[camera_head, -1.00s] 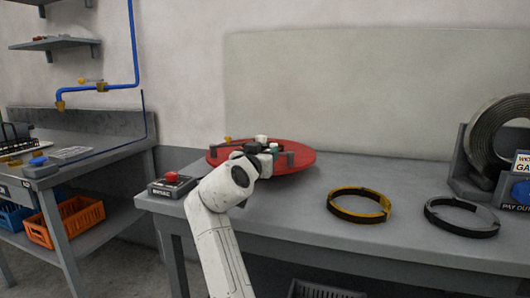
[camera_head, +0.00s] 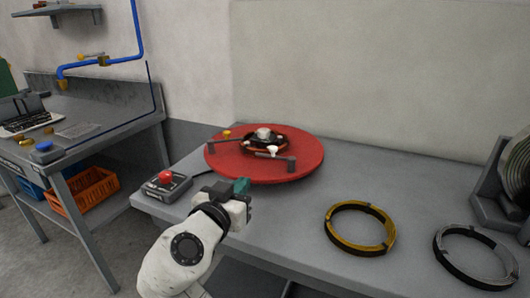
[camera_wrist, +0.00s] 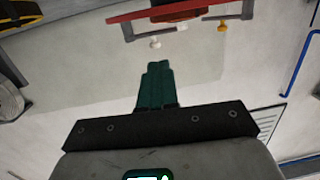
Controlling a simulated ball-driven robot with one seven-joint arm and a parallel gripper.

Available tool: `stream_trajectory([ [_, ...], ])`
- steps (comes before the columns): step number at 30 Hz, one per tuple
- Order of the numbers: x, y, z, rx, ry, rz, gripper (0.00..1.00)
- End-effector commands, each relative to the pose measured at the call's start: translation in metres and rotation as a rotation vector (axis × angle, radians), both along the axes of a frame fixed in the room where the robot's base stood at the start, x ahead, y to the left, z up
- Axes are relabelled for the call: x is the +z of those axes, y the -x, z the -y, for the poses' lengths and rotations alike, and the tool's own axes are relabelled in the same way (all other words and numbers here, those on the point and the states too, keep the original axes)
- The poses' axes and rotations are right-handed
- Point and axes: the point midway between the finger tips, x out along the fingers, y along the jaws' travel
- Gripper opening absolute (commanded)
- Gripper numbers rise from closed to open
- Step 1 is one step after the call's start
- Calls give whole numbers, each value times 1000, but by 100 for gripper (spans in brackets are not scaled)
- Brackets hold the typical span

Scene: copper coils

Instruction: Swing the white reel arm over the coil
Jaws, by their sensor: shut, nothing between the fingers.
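The red reel disc (camera_head: 305,172) lies on the grey bench. A dark and copper-coloured coil (camera_head: 255,146) sits around its white-topped centre. The white reel arm's white knob (camera_head: 272,150) stands at the coil's front side, on a grey bar ending in a post at right. I cannot tell how far the bar reaches over the coil. A yellow knob (camera_head: 227,133) marks another arm at left. My gripper (camera_head: 241,186) is shut and empty, in front of the disc, apart from both knobs. In the wrist view, the green fingers (camera_wrist: 155,85) point toward the white knob (camera_wrist: 155,43).
A control box with a red button (camera_head: 166,177) stands left of my gripper. A yellow ring (camera_head: 345,241) and a grey ring (camera_head: 470,282) lie on the bench at right. A large coil on a stand (camera_head: 515,180) is at the right edge. Bench between disc and rings is clear.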

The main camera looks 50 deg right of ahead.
Motion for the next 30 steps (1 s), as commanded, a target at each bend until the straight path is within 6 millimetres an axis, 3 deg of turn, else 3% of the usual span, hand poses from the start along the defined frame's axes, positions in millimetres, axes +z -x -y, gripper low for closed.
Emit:
stream_trajectory([
  [21,-13,-48,110,-3,0,0,0],
  [30,-16,-56,126,-1,1,-1,0],
])
